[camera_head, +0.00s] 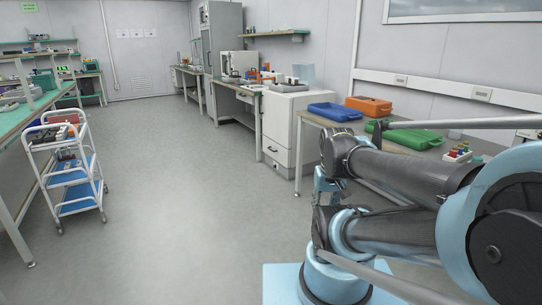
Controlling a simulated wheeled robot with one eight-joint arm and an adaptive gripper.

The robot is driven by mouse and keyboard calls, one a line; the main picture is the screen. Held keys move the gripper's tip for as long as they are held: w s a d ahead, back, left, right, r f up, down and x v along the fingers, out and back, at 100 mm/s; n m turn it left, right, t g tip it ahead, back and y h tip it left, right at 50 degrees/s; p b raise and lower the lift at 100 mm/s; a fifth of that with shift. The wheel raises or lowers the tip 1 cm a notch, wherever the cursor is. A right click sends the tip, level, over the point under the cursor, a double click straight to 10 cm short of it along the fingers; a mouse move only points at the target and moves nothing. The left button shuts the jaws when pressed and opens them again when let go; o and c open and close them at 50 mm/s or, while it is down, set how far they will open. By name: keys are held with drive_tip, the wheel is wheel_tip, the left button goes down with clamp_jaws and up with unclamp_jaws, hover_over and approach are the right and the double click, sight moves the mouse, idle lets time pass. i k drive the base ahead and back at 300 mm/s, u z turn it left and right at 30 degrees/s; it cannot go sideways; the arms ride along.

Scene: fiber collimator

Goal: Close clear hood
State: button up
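A pale, see-through bluish panel (304,73) stands upright at the back of the white cabinet (291,115), right of the middle. It may be the clear hood, but it is too small to be sure. Small dark items sit in front of it. My folded arm (400,175) fills the lower right, well nearer than the cabinet. I cannot make out the fingers of my gripper.
A table right of the cabinet holds a blue tray (335,111), an orange case (369,105) and a green tray (410,138). A white trolley (73,175) stands at left by a long bench. The grey floor (185,180) between is clear.

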sight(305, 72)
drive_tip(key=z, duration=0.05)
drive_tip(key=i, duration=3.25)
drive_tip(key=u, duration=1)
drive_tip(key=k, duration=1.25)
drive_tip(key=z, duration=0.35)
